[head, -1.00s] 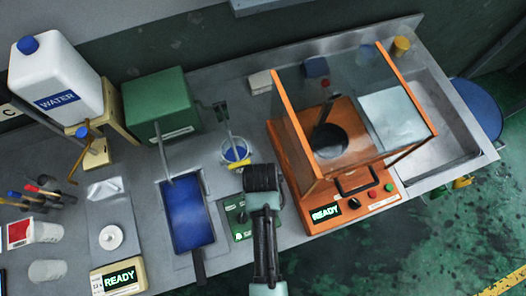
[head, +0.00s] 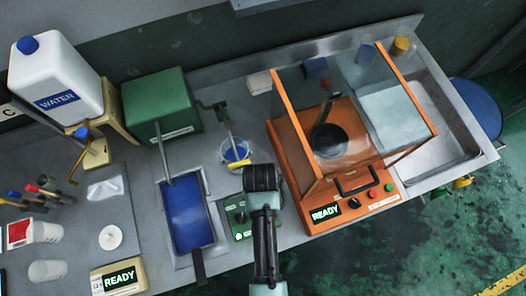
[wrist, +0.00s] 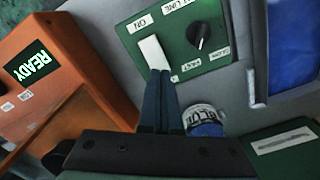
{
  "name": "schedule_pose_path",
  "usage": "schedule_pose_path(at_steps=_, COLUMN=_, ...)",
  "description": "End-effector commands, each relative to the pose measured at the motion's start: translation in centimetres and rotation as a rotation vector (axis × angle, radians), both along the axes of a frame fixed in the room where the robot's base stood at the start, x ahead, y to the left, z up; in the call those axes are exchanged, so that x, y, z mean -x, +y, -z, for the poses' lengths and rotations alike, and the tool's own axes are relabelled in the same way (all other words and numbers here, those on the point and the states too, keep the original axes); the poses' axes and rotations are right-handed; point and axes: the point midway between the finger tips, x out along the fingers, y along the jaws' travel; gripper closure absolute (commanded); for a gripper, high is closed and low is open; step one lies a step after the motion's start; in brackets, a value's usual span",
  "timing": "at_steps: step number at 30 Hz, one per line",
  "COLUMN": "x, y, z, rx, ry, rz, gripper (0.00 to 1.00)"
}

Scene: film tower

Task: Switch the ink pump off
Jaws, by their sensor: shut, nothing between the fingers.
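A green control panel (wrist: 190,45) shows in the wrist view. It carries a white switch (wrist: 154,53), with an ON label beyond its far end, and a black knob (wrist: 199,34) to the right. My gripper (wrist: 158,76) is shut and empty. Its dark fingertips are at the near end of the switch; whether they touch it I cannot tell. Any label under the fingertips is hidden. In the head view the panel (head: 239,217) lies below and left of my gripper's dark body (head: 262,177), which covers part of it along with the switch and fingertips.
An orange machine (head: 345,200) with glass walls stands right of the panel. A blue ink tray (head: 187,222) is to its left. A cup with blue contents (head: 236,155) stands just behind, and a green box (head: 161,106) farther back left.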

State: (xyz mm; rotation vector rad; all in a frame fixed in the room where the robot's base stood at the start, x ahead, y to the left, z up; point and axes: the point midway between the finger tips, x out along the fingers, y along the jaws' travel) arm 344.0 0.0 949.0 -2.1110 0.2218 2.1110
Motion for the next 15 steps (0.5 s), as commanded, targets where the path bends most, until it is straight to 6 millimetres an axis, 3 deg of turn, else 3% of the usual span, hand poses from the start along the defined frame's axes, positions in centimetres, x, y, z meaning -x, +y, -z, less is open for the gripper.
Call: schedule_pose_path(at_steps=15, x=0.0, y=0.0, z=0.73, rx=0.0, ry=0.0, rz=0.0, gripper=1.0)
